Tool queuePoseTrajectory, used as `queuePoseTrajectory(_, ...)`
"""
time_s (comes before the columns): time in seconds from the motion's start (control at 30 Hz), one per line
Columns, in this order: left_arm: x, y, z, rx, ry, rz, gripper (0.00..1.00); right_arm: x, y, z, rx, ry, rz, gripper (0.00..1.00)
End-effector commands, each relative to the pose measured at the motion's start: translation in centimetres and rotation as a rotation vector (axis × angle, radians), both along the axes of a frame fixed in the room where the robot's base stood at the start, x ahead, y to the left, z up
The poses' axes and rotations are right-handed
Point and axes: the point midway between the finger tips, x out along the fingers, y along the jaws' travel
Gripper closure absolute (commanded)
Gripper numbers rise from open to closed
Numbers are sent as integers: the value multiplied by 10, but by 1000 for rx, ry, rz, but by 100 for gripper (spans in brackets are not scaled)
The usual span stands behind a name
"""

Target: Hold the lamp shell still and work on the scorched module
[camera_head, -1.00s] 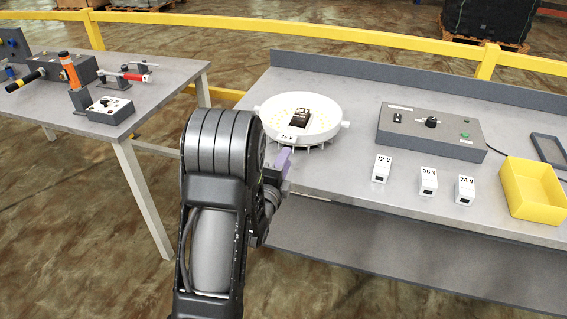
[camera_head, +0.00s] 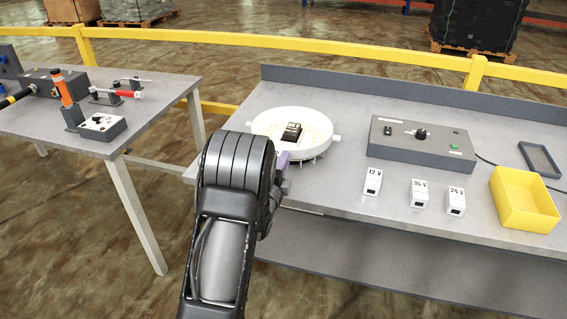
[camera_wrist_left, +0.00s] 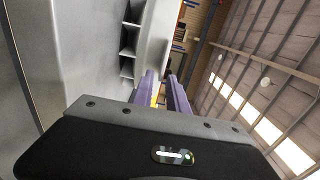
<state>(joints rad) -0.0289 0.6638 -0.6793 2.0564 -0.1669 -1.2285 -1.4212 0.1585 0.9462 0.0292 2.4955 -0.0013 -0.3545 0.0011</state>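The lamp shell (camera_head: 321,145) is a round white housing with fins beneath, standing on the bench near its left end. The scorched module (camera_head: 292,131), a dark block, sits in it among small yellow dots. My left gripper (camera_head: 281,168) has purple fingers and is at the shell's near side, partly hidden by my arm. In the left wrist view my left gripper (camera_wrist_left: 164,92) is open, with a gap between its fingers and nothing seen in it. Fins (camera_wrist_left: 130,45) show beside the fingers; contact cannot be told. My right gripper is out of view.
White modules marked 12 V (camera_head: 373,182), 36 V (camera_head: 419,194) and 24 V (camera_head: 456,201) stand in front of a grey control box (camera_head: 402,148). A yellow bin (camera_head: 525,214) and dark frame (camera_head: 540,159) are at right. A side table (camera_head: 152,92) with tools is at left.

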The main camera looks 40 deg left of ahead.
Motion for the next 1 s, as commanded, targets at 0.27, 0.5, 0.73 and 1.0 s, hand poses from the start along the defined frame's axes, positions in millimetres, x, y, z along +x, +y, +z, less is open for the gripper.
queuePoseTrajectory(0.27, 0, 0, 0, 0, 0, 0, 100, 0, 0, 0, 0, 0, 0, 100)
queuePoseTrajectory(0.5, 0, 0, 0, 0, 0, 0, 100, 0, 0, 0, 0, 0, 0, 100)
queuePoseTrajectory(0.73, 0, 0, 0, 0, 1, 0, 100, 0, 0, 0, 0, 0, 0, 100)
queuePoseTrajectory(1.0, 0, 0, 0, 0, 1, 0, 100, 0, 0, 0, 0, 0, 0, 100)
